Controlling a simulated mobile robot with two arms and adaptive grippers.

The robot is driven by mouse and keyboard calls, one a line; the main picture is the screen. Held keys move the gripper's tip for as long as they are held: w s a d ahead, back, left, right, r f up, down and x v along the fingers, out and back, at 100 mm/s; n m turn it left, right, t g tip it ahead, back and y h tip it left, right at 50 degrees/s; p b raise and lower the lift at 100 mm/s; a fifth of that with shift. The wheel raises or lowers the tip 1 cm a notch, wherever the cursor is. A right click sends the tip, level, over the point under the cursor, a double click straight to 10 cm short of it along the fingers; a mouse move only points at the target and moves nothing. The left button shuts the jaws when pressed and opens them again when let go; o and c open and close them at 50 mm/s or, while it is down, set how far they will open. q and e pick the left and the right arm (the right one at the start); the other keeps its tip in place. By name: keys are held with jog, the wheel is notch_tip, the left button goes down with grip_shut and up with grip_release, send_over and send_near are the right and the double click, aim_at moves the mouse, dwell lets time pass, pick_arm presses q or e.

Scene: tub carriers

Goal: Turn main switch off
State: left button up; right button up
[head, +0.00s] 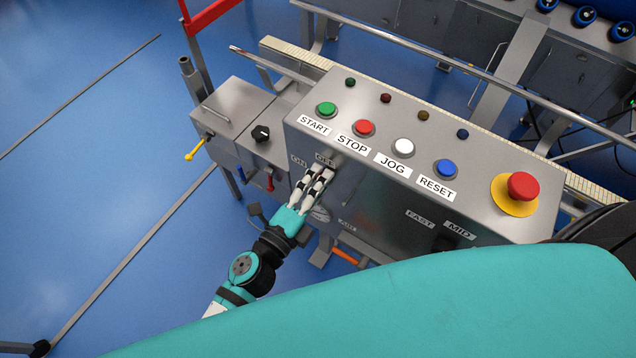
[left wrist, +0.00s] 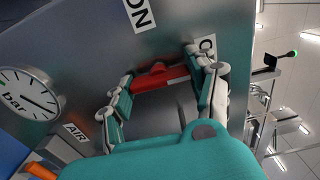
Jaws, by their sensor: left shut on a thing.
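The main switch, a red handle (left wrist: 160,77), is on the grey front face of the control box in the left wrist view. Its ON label (left wrist: 139,14) shows above it and its OFF label (left wrist: 205,46), partly covered, near the right fingertip. The red bar lies roughly level in that view; which label it points at is hard to tell. My left gripper (head: 319,175) is at the box's front, just below the ON and OFF labels, its fingers shut on the red handle. In the head view the fingers hide the handle. My right gripper is not in view.
The box top carries START (head: 326,109), STOP (head: 364,128), JOG (head: 403,147) and RESET (head: 445,168) buttons and a red emergency button (head: 523,186). A pressure gauge (left wrist: 28,93) and an orange handle (head: 345,256) are close by. A smaller box with a black knob (head: 261,134) stands left.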

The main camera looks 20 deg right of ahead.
pick_arm(q)
jog(key=shift+f, duration=0.15)
jog(key=o, duration=1.2)
jog(key=shift+c, duration=0.2)
jog(key=v, duration=1.2)
